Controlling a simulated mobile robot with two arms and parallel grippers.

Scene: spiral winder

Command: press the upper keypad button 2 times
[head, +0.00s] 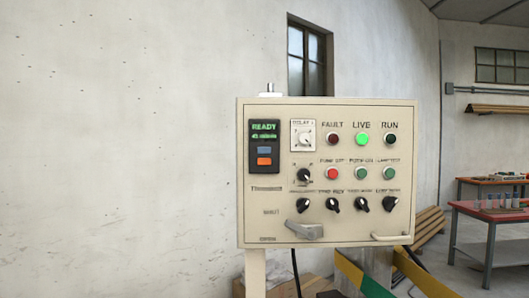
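A beige control panel (340,227) stands on a post in the middle of the head view. At its upper left is a dark keypad (264,175) with a green display (264,131) reading READY above a smaller line. Below the display are two keypad buttons: the upper one is blue (264,150) and the lower one is orange (264,161). Both are unobstructed. Neither of my grippers is in view.
The panel also carries a lit green LIVE lamp (362,139), several push buttons and dark knobs, and a grey lever (304,231) near the bottom. A red-topped table (478,211) stands at the right. Plain wall fills the left.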

